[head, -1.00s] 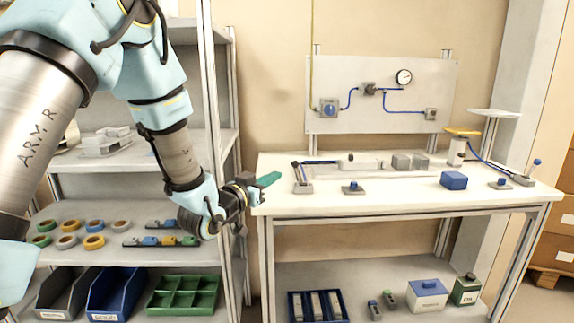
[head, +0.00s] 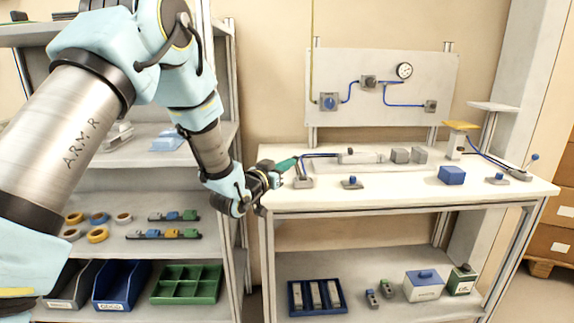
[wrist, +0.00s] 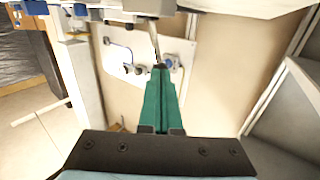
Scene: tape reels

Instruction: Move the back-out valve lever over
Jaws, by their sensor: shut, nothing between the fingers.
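A small valve with a thin lever (head: 304,182) stands at the left end of the white workbench (head: 400,201). I cannot read a label telling which is the back-out valve. My gripper (head: 295,162) has green fingers, shut and empty. Its tips are at the top of the left lever, hiding its knob. In the wrist view the closed fingertips (wrist: 160,70) meet the end of a thin grey rod (wrist: 154,42); whether they touch cannot be told.
Behind the left valve lies a long fixture with a blue hose and grey blocks (head: 410,155). Small blue-knobbed units (head: 352,182) and a blue block (head: 452,175) sit on the bench. A gauge panel (head: 380,115) stands behind. A shelf (head: 170,208) stands left.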

